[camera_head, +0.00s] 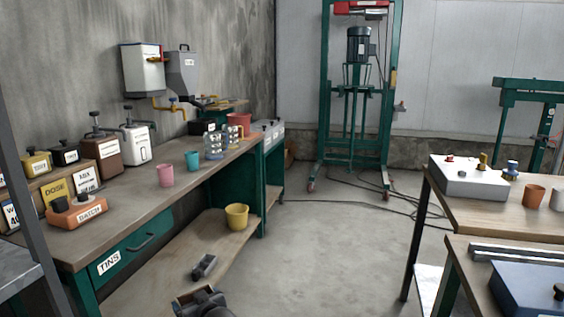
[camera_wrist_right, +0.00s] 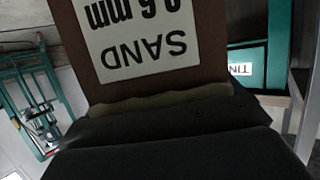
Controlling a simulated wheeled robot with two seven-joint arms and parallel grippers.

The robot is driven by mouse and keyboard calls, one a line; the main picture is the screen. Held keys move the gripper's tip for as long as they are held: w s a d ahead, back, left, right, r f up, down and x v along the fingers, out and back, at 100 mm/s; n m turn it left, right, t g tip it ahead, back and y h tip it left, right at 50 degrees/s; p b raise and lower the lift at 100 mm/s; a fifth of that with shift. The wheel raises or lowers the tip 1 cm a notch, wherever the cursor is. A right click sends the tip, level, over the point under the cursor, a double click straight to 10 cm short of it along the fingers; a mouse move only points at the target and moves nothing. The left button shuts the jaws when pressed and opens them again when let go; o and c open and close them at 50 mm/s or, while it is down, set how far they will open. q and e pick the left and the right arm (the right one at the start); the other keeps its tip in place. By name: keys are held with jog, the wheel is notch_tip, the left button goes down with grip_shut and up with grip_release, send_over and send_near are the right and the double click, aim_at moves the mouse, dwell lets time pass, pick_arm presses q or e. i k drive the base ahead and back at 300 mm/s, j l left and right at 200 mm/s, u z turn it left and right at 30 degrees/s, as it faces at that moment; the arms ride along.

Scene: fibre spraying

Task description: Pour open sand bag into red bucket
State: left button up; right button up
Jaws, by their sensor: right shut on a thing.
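The sand bag is a brown block with a white label reading SAND, upside down in the right wrist view (camera_wrist_right: 150,40). A pale, uneven strip shows along its edge nearest the gripper. My right gripper (camera_wrist_right: 165,130) is shut on it, with dark fingers across the lower part of that view. In the head view my right gripper (camera_head: 203,300) shows at the bottom edge, mostly cut off, with a little brown beside it. The red bucket (camera_head: 238,119) stands at the far end of the left bench, well beyond the gripper. My left gripper is not in view.
The left bench (camera_head: 130,190) carries a pink cup (camera_head: 165,175), a teal cup (camera_head: 192,160), glass jars (camera_head: 213,142) and several labelled containers. A yellow bucket (camera_head: 237,217) and a small dark object (camera_head: 204,266) are on the lower shelf. The middle floor is clear except cables.

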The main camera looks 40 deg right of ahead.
aim_at(244, 119)
jog(key=i+j+z, duration=0.15)
jog(key=j+z, duration=0.15)
jog(key=z, duration=0.15)
jog(key=i+j+z, duration=0.1)
jog(key=j+z, duration=0.2)
jog(key=z, duration=0.15)
jog(key=l, duration=0.35)
jog(key=i+l, duration=0.15)
jog(key=l, duration=0.2)
